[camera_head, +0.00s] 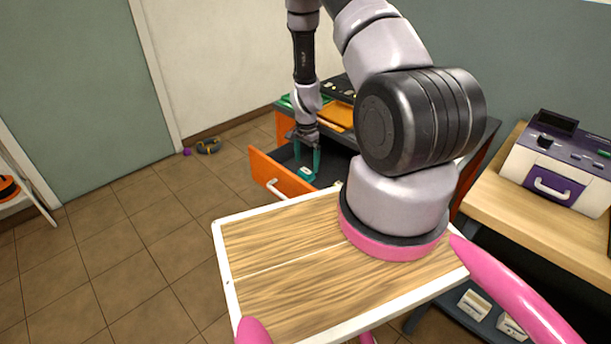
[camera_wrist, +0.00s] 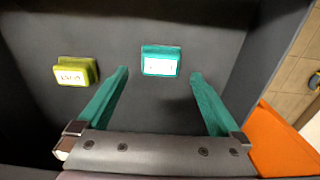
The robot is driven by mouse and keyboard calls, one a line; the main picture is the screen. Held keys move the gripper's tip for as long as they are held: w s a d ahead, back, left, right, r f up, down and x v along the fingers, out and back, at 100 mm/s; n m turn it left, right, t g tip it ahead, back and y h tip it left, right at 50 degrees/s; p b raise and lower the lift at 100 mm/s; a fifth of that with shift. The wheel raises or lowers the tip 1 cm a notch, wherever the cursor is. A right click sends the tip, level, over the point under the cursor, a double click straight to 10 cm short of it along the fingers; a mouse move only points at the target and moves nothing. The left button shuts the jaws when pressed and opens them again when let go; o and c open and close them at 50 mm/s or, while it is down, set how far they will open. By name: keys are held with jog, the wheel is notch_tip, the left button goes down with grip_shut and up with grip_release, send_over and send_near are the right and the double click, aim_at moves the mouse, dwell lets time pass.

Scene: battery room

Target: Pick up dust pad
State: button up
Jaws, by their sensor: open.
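Two small labelled blocks lie on the dark floor of the open drawer (camera_wrist: 135,25). One is teal with a white label (camera_wrist: 160,61), and the other is yellow-green (camera_wrist: 75,71). The labels are too small to read, so I cannot tell which is the dust pad. My gripper (camera_wrist: 160,74) is open and empty, with its teal fingers pointing down into the drawer. In the wrist view the teal block appears between the fingertips, and the yellow block is left of them. In the head view my gripper (camera_head: 307,157) is just above the teal block (camera_head: 306,174); the yellow block is hidden.
The orange drawer front (camera_head: 280,174) and dark drawer walls enclose the gripper. Green and orange items (camera_head: 335,115) lie on the cabinet top above. A wooden bench at right holds a white and purple machine (camera_head: 560,160). The tiled floor (camera_head: 140,240) at left is mostly clear.

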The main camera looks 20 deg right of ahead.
aim_at(307, 170)
notch_tip(307, 170, down, 5)
jog(key=shift+w+d+f, duration=0.1)
jog(key=shift+w, duration=0.05)
jog(key=c, duration=1.2)
jog(key=shift+c, duration=0.2)
notch_tip(307, 170, up, 10)
jog(key=shift+r, duration=0.1)
